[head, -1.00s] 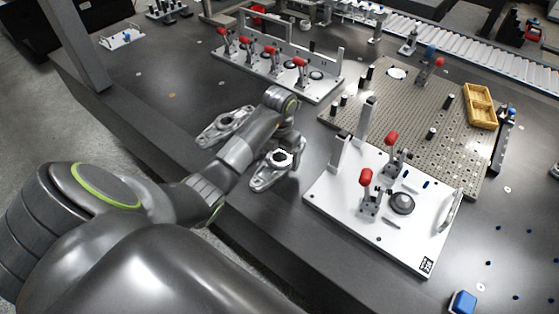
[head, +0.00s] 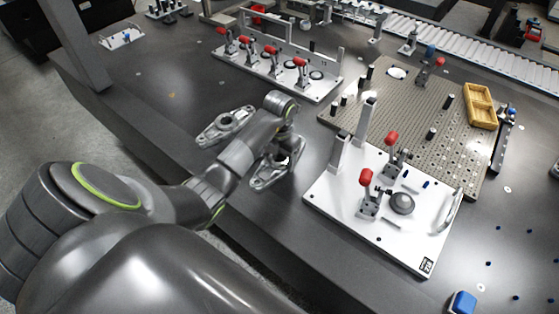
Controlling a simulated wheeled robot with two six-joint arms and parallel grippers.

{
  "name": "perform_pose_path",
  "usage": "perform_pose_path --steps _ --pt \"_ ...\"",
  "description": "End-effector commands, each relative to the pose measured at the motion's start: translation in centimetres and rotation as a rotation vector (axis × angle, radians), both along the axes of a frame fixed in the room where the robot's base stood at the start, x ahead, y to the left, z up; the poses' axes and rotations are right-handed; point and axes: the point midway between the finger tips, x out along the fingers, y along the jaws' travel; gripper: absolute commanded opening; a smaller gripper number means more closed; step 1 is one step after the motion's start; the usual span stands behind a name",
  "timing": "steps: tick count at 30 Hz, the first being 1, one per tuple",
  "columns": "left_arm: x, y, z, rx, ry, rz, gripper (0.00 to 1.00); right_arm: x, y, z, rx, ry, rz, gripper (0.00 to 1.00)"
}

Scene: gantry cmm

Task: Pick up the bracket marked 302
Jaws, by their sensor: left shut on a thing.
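Two grey metal brackets are near the table's front edge in the head view. One bracket (head: 225,126) lies flat on the dark table, left of my left forearm. The other bracket (head: 266,178) is at my left gripper (head: 284,160), which is shut on its raised middle part. My wrist hides part of this bracket. I cannot tell whether it touches the table. No marking such as 302 can be read on either bracket. My right gripper is not in view.
A white fixture plate (head: 400,243) with red-handled clamps stands just right of the held bracket. A perforated plate (head: 465,150) with a yellow tray (head: 481,106) lies behind it. Another clamp fixture (head: 262,72) stands at the back.

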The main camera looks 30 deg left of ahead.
Motion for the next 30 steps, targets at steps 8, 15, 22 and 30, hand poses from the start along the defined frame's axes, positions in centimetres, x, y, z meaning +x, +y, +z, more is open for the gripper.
perform_pose_path --steps 8,15,22,30 --pt "0.2 0.1 1.5 0.002 -0.005 -0.001 0.26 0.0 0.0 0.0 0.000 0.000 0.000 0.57" --pt "0.1 0.0 6.9 0.002 -0.003 -0.001 0.26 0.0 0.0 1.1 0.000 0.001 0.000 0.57" --pt "0.0 0.0 9.4 0.001 -0.002 0.000 0.26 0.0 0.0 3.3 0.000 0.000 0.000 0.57" --pt "0.0 0.0 10.1 0.000 -0.002 0.000 0.26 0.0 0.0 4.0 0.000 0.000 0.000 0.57"
